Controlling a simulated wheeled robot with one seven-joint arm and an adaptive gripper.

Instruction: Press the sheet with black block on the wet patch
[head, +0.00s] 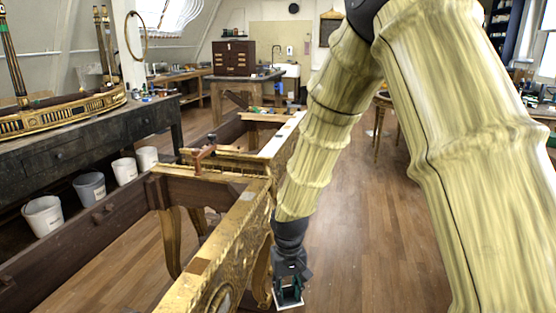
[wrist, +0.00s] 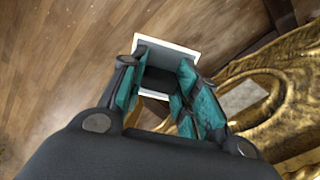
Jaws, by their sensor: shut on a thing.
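My gripper (head: 289,291) is low over the floor, just right of the gilt console's front leg. In the wrist view its teal fingers (wrist: 161,80) are shut on the black block (wrist: 160,82). The white-edged sheet (wrist: 168,46) shows just beyond the block, with a greyish inner area. A white edge of it also shows below my gripper in the head view (head: 290,305). I cannot tell whether block and sheet touch.
The gilt console frame (head: 215,255) stands close on the left, and its carved gilt part (wrist: 275,95) is close beside my gripper on the right in the wrist view. Several buckets (head: 90,188) stand behind the frame. The wooden floor (head: 370,240) to the right is clear.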

